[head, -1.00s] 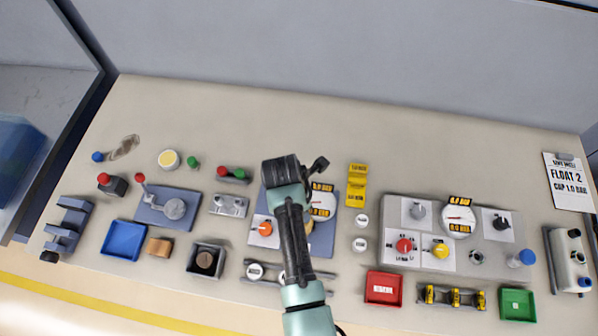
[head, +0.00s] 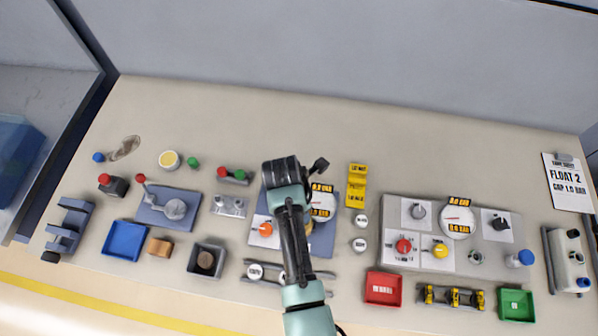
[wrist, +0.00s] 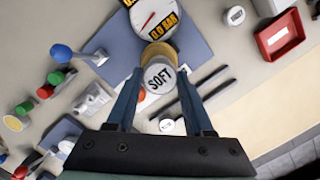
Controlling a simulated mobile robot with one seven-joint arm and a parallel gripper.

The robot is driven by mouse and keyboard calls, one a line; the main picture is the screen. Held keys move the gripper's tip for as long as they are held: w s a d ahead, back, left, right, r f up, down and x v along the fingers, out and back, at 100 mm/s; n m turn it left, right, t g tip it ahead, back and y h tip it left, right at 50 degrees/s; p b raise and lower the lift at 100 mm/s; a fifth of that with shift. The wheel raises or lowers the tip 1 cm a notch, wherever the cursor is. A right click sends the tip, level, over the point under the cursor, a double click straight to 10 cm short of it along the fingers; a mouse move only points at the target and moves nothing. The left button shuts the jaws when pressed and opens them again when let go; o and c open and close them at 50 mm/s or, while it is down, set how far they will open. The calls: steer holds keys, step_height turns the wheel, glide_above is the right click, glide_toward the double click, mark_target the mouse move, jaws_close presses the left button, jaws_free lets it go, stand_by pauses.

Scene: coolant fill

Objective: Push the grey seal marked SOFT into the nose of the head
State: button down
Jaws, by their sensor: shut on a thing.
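The grey seal marked SOFT (wrist: 159,76) is between the fingers of my gripper (wrist: 160,84) in the wrist view, its round lettered face toward the camera. My gripper is shut on it. Directly behind the seal is a brass-coloured round part (wrist: 158,51), which looks like the nose of the head. The two are nearly in line. I cannot tell whether they touch or whether the seal is partly inside. In the head view my arm hides the seal and the gripper's fingers.
A dial gauge (wrist: 156,16) stands just beyond the brass part on a blue plate (head: 323,243). A blue-knobbed lever (wrist: 62,52) is to the left in the wrist view. A red tray (head: 383,301) is to the right. The back of the bench is clear.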

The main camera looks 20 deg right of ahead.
steer(key=shift+f+b, duration=0.65)
steer(key=shift+f, duration=0.55)
stand_by(0.5)
steer(key=shift+r, duration=0.2)
steer(key=shift+r+p, duration=0.65)
steer(key=shift+p, duration=0.3)
steer(key=shift+p, duration=0.55)
stand_by(1.0)
steer(key=shift+f+b, duration=0.65)
steer(key=shift+f, duration=0.2)
steer(key=shift+c, duration=1)
jaws_free()
